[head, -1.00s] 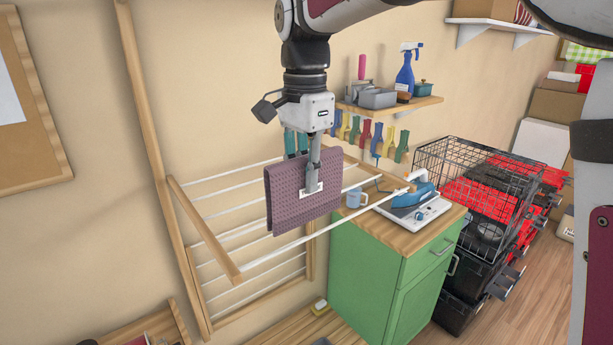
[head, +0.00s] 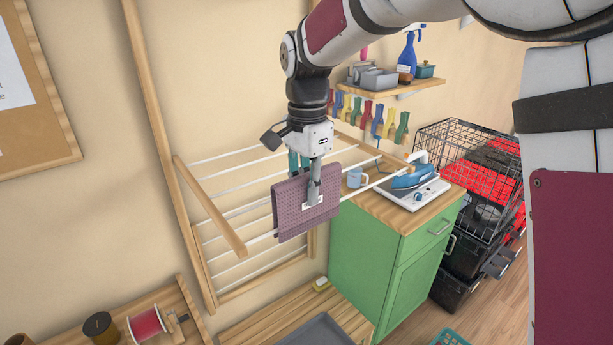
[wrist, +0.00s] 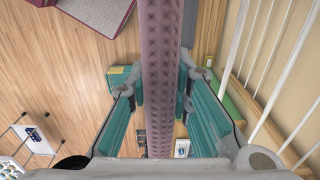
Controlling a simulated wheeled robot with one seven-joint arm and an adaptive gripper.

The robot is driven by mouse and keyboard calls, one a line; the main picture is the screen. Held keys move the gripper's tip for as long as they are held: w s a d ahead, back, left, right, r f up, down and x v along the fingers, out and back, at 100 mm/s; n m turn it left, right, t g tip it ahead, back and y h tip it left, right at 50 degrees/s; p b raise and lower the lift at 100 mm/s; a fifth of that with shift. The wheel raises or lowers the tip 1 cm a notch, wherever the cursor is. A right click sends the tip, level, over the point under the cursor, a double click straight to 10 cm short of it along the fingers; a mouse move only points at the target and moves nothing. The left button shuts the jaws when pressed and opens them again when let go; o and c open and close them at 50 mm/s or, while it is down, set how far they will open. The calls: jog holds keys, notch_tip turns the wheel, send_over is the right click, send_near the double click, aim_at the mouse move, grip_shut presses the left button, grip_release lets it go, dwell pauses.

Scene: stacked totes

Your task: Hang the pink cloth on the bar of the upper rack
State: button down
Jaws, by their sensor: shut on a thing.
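The pink cloth (head: 291,217) is a folded, dusky pink textured piece hanging upright in the head view. My gripper (head: 313,200) is shut on its upper part from above. The upper rack (head: 212,205) has a wooden frame and white bars. Its front bar (head: 374,184) passes out of sight at the cloth, so the lower cloth overlaps it. Whether the two halves straddle the bar is hidden. In the wrist view the cloth (wrist: 160,40) is a narrow strip between the teal finger pads of my gripper (wrist: 159,95).
Coloured clips (head: 378,121) hang under a shelf behind. A wire crate (head: 465,150) is farther right. A wooden bench (head: 300,310) is below.

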aim_at(307, 223)
jog(key=shift+f, duration=4.35)
jog(key=c, duration=1.4)
grip_release()
jog(key=shift+o, duration=0.2)
